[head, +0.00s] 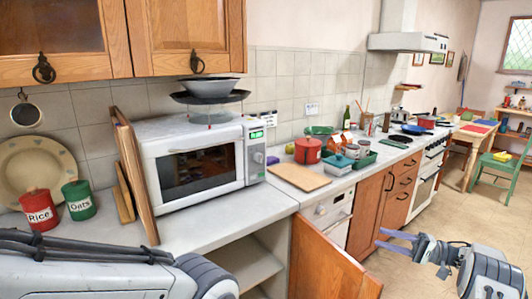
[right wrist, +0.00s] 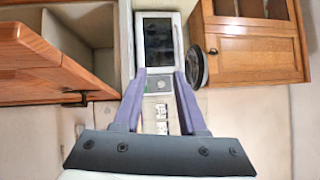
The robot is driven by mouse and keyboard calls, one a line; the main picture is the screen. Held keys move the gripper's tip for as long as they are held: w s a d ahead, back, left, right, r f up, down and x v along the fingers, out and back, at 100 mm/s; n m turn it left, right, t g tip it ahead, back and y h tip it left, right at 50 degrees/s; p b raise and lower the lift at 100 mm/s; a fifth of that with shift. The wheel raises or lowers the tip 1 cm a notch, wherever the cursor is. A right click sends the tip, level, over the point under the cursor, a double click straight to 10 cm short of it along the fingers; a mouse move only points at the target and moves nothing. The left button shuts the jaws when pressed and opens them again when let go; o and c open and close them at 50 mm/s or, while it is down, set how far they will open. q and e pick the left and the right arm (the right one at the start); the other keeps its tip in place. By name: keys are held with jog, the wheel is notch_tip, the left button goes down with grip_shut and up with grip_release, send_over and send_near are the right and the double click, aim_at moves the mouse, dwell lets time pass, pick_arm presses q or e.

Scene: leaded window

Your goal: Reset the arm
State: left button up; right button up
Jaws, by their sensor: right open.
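My right gripper (head: 379,238) is at the lower right of the head view, in front of the kitchen units. Its two purple fingers are apart, with nothing between them. In the right wrist view the open fingers (right wrist: 158,76) point toward the white microwave (right wrist: 158,13), which appears turned on its side; the gap between them is empty. The microwave (head: 197,165) stands shut on the counter in the head view, well apart from the right gripper. My left arm crosses the lower left of the head view, but its gripper is not visible.
An open wooden cabinet door (head: 325,265) juts out below the counter, left of my right gripper; it also shows in the right wrist view (right wrist: 40,65). Upper cabinets (head: 190,32) hang above the microwave. Rice (head: 38,212) and Oats (head: 79,202) tins stand near my left arm.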

jog(key=w+a+r+n+t+h+b, duration=0.1)
jog(key=w+a+r+t+h+b, duration=0.3)
jog(key=w+a, duration=0.55)
jog(key=w+a+r+t+h+b, duration=0.2)
jog(key=w+a+t+h+b, duration=0.35)
jog(key=a, duration=0.75)
jog(key=s+a+f+n+g+h+b, duration=0.25)
jog(key=s+f, duration=0.25)
jog(key=s, duration=0.4)
jog(key=s+a+f+n+g+h+b, duration=0.1)
jog(key=s+a+f+g+h+b, duration=0.25)
jog(key=s, duration=0.65)
jog(key=s+a+f+n+g+h+b, duration=0.1)
jog(key=s+a+f+n+g+b, duration=0.2)
jog(key=s+f, duration=0.5)
jog(key=s+d+f+n+g+b, duration=0.1)
jog(key=s+f+n+g, duration=0.2)
jog(key=s, duration=0.9)
jog(key=s+f+n+g+b, duration=0.1)
jog(key=s+f+g+b, duration=0.3)
jog(key=s, duration=0.9)
notch_tip(320, 180, up, 22)
jog(key=p, duration=2.4)
jog(key=shift+s+d+f+h, duration=0.15)
jog(key=shift+s+d+h, duration=0.1)
jog(key=shift+s+h, duration=0.2)
jog(key=shift+t, duration=0.25)
